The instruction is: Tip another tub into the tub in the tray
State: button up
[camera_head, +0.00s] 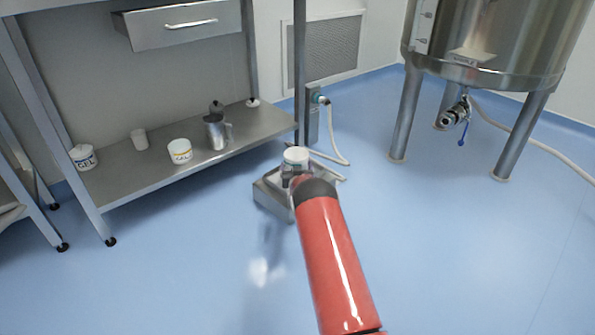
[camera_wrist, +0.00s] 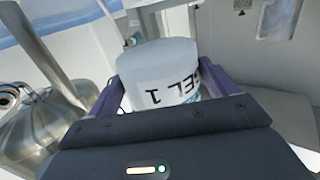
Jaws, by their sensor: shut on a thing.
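My gripper (camera_wrist: 160,92) is shut on a white tub (camera_wrist: 160,70) with black "GEL" lettering, upside down in the wrist view. In the head view a white tub (camera_head: 296,155) shows at the end of my red arm, at my gripper (camera_head: 296,172). It appears above a grey metal tray (camera_head: 272,198). The arm and gripper cover part of the tray, and I cannot make out a separate tub in it. I cannot tell how far the held tub is tilted.
A steel tank (camera_head: 490,45) on legs stands at right. The blue floor between is clear.

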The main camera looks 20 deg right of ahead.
aim_at(296, 163)
jog(key=shift+r, duration=0.15)
jog(key=shift+r+p, duration=0.5)
jog(key=shift+r, duration=0.85)
